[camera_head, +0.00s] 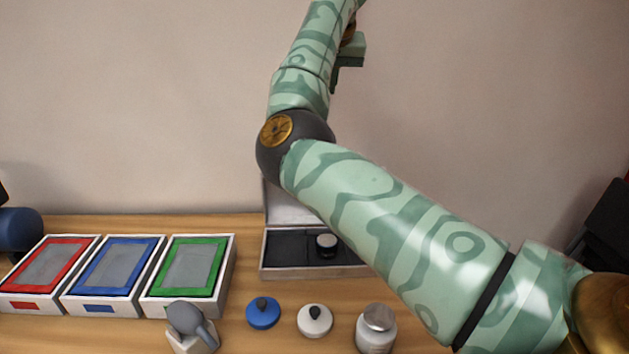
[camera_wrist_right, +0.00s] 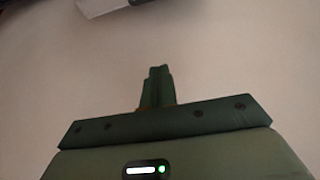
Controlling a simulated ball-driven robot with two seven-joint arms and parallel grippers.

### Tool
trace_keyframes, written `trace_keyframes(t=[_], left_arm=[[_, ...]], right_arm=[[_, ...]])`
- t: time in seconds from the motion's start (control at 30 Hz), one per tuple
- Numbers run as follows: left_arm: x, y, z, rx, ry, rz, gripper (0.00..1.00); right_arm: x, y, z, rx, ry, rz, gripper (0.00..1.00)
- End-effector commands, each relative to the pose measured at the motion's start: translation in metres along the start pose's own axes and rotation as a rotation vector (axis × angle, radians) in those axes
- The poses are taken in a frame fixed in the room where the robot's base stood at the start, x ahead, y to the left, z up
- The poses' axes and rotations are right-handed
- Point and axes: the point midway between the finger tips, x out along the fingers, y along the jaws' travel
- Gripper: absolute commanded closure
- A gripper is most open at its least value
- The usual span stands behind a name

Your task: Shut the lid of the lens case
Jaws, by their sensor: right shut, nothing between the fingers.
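The lens case (camera_head: 300,275) is a pale box with a dark lining at the back of the table, and a round black lens with a light top (camera_head: 327,243) sits in it. Its lid (camera_head: 284,207) stands raised at the back, so the case is open. My right arm hides much of the lid and the case's right side. My right gripper is raised high above the case, only partly seen at the top of the head view; in the wrist view its fingers (camera_wrist_right: 160,75) are together and empty. My left gripper is not in view.
Red (camera_head: 48,264), blue (camera_head: 114,269) and green (camera_head: 190,267) framed trays stand to the left. In front are a grey tool in a white holder (camera_head: 190,328), a blue knobbed disc (camera_head: 263,313), a white knobbed disc (camera_head: 314,321) and a metal-topped jar (camera_head: 376,330).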

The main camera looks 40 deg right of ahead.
Motion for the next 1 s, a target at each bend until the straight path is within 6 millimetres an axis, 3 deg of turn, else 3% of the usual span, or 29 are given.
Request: trace_keyframes(t=[0.03,0.1,0.37,0.8,1.0], left_arm=[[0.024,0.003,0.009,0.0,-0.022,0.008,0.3],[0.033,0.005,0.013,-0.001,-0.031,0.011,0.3],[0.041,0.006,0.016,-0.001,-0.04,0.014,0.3],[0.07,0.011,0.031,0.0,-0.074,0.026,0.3],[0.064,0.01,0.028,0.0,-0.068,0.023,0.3]], right_arm=[[0.035,-0.005,0.011,-0.006,-0.016,0.013,1.0],[0.05,-0.007,0.016,-0.009,-0.023,0.018,1.0],[0.068,-0.007,0.018,-0.01,-0.026,0.022,1.0],[0.161,-0.006,0.022,-0.011,-0.03,0.023,1.0],[0.144,-0.006,0.044,-0.008,-0.023,0.017,1.0]])
